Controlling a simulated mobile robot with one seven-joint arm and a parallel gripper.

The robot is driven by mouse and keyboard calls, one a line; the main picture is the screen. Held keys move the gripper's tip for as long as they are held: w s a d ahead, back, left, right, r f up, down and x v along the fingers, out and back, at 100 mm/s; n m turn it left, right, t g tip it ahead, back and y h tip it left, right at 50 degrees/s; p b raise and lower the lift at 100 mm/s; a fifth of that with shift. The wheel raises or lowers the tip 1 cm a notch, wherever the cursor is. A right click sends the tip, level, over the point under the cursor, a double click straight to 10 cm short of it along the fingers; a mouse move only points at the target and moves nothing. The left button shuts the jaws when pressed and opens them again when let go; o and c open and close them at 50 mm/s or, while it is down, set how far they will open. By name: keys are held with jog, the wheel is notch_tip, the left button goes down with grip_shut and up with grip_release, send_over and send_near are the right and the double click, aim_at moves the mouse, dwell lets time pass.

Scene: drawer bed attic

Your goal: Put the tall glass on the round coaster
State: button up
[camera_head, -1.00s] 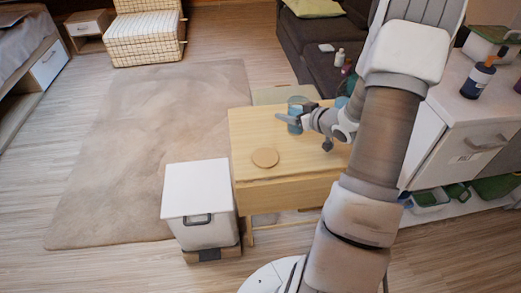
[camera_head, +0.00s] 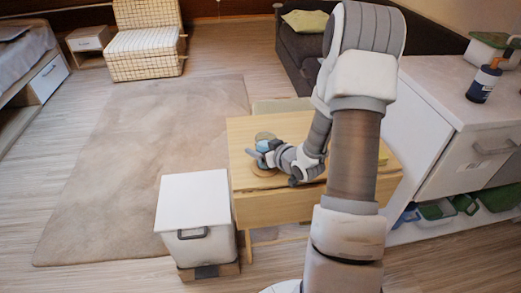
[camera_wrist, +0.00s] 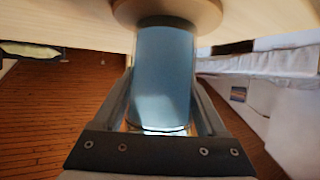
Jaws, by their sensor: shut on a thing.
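The tall blue glass (camera_wrist: 163,80) is between the two fingers of my gripper (camera_wrist: 160,112) in the wrist view, and the gripper is shut on it. The round coaster (camera_wrist: 190,12) shows at the glass's far end in that view. I cannot tell whether the glass touches it or is slightly above it. In the head view the glass (camera_head: 265,137) looks upright over the wooden table's left part, with my gripper (camera_head: 262,152) around it. The coaster (camera_head: 264,172) shows just below, partly hidden by the gripper.
The wooden table (camera_head: 290,207) is otherwise mostly clear where it shows; my arm hides its right part. A white bin (camera_head: 193,200) stands at its left. A white cabinet (camera_head: 455,140) with a dark bottle (camera_head: 484,82) is on the right. A sofa (camera_head: 302,55) is behind.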

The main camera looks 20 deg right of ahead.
jog(key=shift+f, duration=0.15)
jog(key=o, duration=1.4)
jog(key=shift+o, duration=0.2)
jog(key=shift+r, duration=0.35)
jog(key=p+v, duration=0.3)
jog(key=v, duration=0.9)
jog(key=shift+f, duration=0.15)
